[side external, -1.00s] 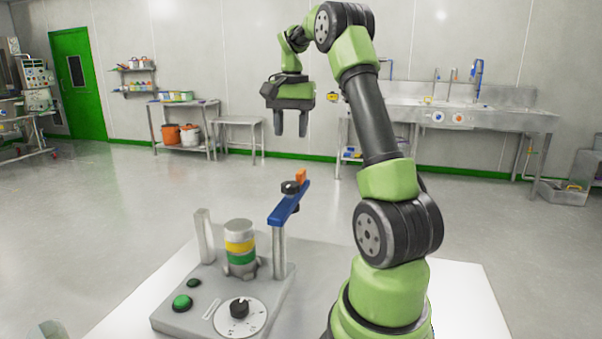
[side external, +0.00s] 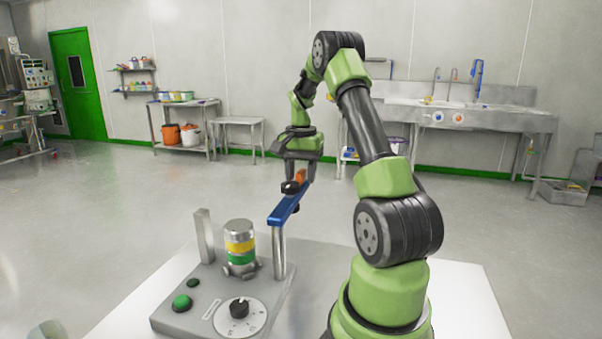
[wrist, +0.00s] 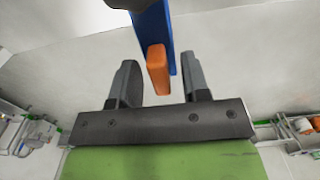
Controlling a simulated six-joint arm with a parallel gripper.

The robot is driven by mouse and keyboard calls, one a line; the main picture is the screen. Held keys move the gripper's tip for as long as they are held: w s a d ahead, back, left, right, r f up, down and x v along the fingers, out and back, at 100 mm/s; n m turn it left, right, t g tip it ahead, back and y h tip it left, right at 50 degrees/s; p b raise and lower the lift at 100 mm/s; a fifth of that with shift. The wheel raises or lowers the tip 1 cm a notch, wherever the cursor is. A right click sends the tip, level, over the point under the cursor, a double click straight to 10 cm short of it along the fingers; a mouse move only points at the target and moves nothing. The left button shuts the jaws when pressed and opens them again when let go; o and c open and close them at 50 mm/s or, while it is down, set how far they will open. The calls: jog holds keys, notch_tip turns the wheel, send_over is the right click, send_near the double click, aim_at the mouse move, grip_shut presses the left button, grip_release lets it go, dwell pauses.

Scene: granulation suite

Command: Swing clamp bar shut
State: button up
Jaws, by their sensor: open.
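The blue clamp bar (side external: 287,206) sits on top of a post (side external: 279,252) at the right of the grey device, its free end pointing away from the device. An orange tab (side external: 300,175) stands at its far end and a black knob (side external: 290,187) beside it. My gripper (side external: 298,180) is at that end, pointing down. In the wrist view the open fingers (wrist: 160,85) stand either side of the orange tab (wrist: 158,68), with gaps showing; I cannot tell whether either finger touches it. The blue bar (wrist: 155,30) runs on beyond the tab.
A banded metal cylinder (side external: 240,245) stands on the grey base (side external: 215,292) between the bar's post and a second post (side external: 204,236). A green button (side external: 181,303) and a black dial (side external: 239,309) are in front. The bench (side external: 470,290) is bare at right.

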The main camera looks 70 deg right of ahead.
grip_shut()
jog(key=shift+w+n, duration=0.5)
jog(key=shift+w, duration=0.25)
jog(key=w+a+n, duration=0.4)
jog(key=w+n, duration=0.4)
jog(key=w, duration=0.1)
jog(key=w+a+n, duration=0.5)
jog(key=a+n, duration=0.4)
jog(key=a, duration=0.3)
jog(key=shift+w, duration=0.15)
jog(key=shift+a, duration=0.1)
